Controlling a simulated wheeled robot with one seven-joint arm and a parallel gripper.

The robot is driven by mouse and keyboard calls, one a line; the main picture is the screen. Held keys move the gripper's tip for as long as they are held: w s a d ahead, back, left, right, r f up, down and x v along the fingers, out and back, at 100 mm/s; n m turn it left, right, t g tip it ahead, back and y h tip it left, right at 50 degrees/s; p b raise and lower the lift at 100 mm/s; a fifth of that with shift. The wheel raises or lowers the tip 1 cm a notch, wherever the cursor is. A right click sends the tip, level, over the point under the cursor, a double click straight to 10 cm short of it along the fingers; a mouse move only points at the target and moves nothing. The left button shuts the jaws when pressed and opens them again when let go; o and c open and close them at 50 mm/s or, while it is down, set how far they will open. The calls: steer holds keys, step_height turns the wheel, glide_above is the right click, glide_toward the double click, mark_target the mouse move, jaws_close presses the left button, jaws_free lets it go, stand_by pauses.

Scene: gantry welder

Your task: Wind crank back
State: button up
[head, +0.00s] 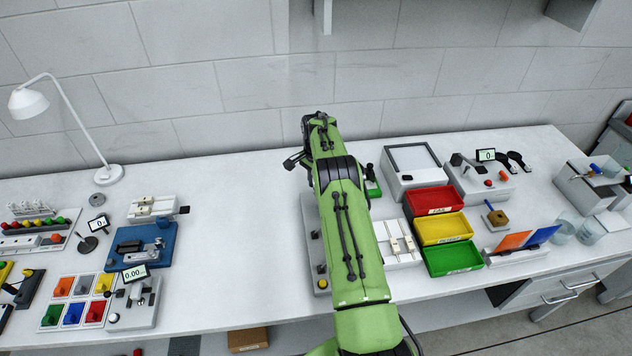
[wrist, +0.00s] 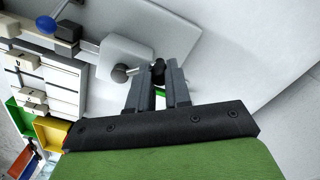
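In the wrist view, the two fingers of my gripper (wrist: 158,82) stand close together. A small black crank knob (wrist: 158,67) sits between their tips, and the gap is about as wide as the knob. In the head view, my green arm covers the crank and my fingertips. A grey panel (head: 318,240) shows partly at the left of my arm.
Red (head: 433,200), yellow (head: 443,229) and green (head: 452,258) bins stand right of my arm. A grey box (head: 412,168) is behind them. A blue fixture (head: 141,250) and a lamp (head: 108,174) stand at left. The bench between lamp and arm is mostly clear.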

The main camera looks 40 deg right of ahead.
jaws_close()
